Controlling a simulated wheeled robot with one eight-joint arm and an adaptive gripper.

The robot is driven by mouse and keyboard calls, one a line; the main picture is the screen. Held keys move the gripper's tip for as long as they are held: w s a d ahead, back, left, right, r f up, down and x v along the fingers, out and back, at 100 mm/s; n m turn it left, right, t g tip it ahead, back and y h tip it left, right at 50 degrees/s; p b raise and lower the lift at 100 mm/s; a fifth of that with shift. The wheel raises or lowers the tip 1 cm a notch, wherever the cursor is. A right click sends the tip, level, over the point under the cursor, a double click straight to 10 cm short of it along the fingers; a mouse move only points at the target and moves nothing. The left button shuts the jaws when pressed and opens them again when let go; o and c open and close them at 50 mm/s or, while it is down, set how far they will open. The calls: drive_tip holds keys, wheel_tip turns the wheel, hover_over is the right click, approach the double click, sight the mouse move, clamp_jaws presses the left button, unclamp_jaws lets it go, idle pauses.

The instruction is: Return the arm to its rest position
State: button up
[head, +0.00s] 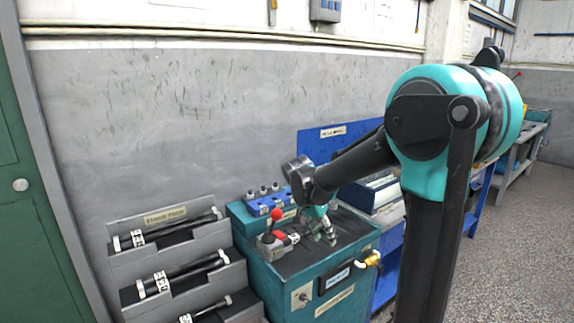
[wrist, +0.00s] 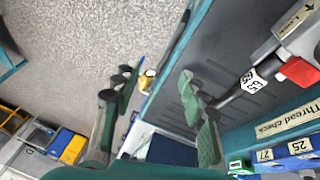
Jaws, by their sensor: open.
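My arm (head: 360,160) is teal and dark grey and reaches from the right of the head view toward the teal bench (head: 275,280). My gripper (head: 326,232) is at its end, pointing down over the bench's dark top. In the wrist view my gripper (wrist: 150,105) is open, its two green-padded fingers wide apart. Nothing is held between them. The bench's edge and the speckled floor show beyond the gap. In the head view the fingertips are small, and I cannot tell whether they touch the bench top.
A red-knobbed lever (head: 275,214) stands left of my gripper. A brass fitting (head: 371,259) sticks out at the bench's right side. A grey stepped rack (head: 175,262) with rods stands left. A blue table (head: 390,250) is behind. Floor at right (head: 520,230) is clear.

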drive_tip(key=s+d+f+n+t+y, duration=0.1)
drive_tip(key=s+d+f+n+y, duration=0.1)
drive_tip(key=s, duration=0.7)
drive_tip(key=s+d+f+n+t+y, duration=0.2)
drive_tip(key=s+d+f+n, duration=0.3)
drive_tip(key=s+f, duration=0.3)
drive_tip(key=shift+s+d+n, duration=0.25)
drive_tip(key=shift+s+n, duration=0.3)
drive_tip(key=shift+n, duration=0.35)
